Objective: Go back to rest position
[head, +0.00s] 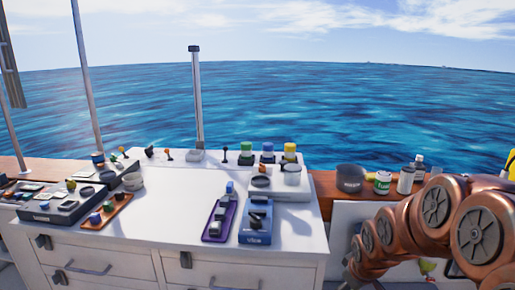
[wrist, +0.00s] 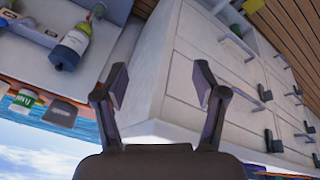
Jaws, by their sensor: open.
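My gripper (wrist: 160,88) shows in the wrist view with its two dark fingers spread apart and nothing between them. Behind it in that view is the white cabinet (wrist: 180,50) with drawers, seen tilted. In the head view my copper-coloured arm is folded at the right edge, beside the white cabinet (head: 300,240). The gripper itself cannot be made out in the head view.
The white worktop (head: 160,195) carries a purple tray (head: 218,222), a blue box (head: 256,220) and several small parts. A dark jar (head: 350,178) and a green-labelled can (head: 382,183) stand on the wooden ledge near my arm. A green bottle (wrist: 72,45) shows in the wrist view.

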